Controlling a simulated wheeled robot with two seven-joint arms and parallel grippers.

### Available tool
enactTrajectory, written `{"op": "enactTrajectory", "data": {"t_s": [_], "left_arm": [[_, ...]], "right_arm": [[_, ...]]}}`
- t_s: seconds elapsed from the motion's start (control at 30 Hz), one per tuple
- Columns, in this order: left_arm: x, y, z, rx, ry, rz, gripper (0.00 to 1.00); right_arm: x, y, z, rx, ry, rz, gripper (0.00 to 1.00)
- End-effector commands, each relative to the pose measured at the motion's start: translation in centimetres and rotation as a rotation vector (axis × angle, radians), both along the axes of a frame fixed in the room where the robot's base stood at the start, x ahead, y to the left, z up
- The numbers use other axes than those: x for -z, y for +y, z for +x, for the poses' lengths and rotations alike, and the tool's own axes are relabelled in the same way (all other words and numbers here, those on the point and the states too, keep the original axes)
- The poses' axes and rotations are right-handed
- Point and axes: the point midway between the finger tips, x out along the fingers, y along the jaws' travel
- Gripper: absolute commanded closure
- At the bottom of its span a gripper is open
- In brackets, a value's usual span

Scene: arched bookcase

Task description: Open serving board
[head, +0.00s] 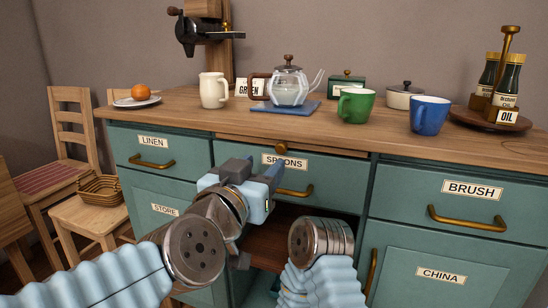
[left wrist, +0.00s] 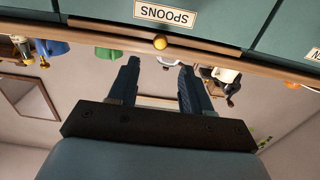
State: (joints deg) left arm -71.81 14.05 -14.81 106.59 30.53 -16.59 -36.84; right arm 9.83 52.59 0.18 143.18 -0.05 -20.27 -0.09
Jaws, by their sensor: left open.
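The serving board (head: 325,151) is a thin wooden strip under the worktop, above the drawer labelled SPOONS. Its front edge looks flush or nearly flush with the cabinet front. In the left wrist view, which is upside down, the board's edge (left wrist: 205,49) carries a round brass knob (left wrist: 160,42). My left gripper (head: 257,168) is open and empty in front of the SPOONS drawer. In the wrist view its two fingers (left wrist: 156,68) point towards the board, with the knob beyond the tips and roughly between them. My right gripper is not in view; only that arm shows.
The worktop (head: 190,112) holds a teapot (head: 288,88), a green mug (head: 356,105), a blue mug (head: 429,115) and a cream mug (head: 213,90). Brass handles stick out from the LINEN drawer (head: 152,161) and BRUSH drawer (head: 467,219). Chairs (head: 75,130) stand at the left.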

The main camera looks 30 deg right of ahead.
Motion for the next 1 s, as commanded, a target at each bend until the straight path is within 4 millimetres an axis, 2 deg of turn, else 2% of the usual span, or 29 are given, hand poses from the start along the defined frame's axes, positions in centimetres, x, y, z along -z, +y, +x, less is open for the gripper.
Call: {"op": "enactTrajectory", "data": {"t_s": [0.1,0.33,0.5,0.77,0.87,1.0], "left_arm": [[0.4,-2.2,2.0,-0.002,0.001,0.002,0.51],[0.1,-5.2,4.5,-0.002,0.0,0.001,0.51],[0.1,-6.2,5.3,0.0,0.001,0.002,0.51],[0.1,-6.2,5.4,-0.001,0.001,0.0,0.51],[0.1,-6.2,5.4,-0.001,0.001,0.0,0.63],[0.1,-6.2,5.4,-0.001,0.001,0.0,0.85]], "right_arm": [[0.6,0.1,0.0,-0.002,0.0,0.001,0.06],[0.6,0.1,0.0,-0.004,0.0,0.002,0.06],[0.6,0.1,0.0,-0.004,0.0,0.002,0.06],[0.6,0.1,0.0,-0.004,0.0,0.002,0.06],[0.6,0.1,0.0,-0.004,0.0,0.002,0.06],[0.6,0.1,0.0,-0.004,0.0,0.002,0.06]]}}
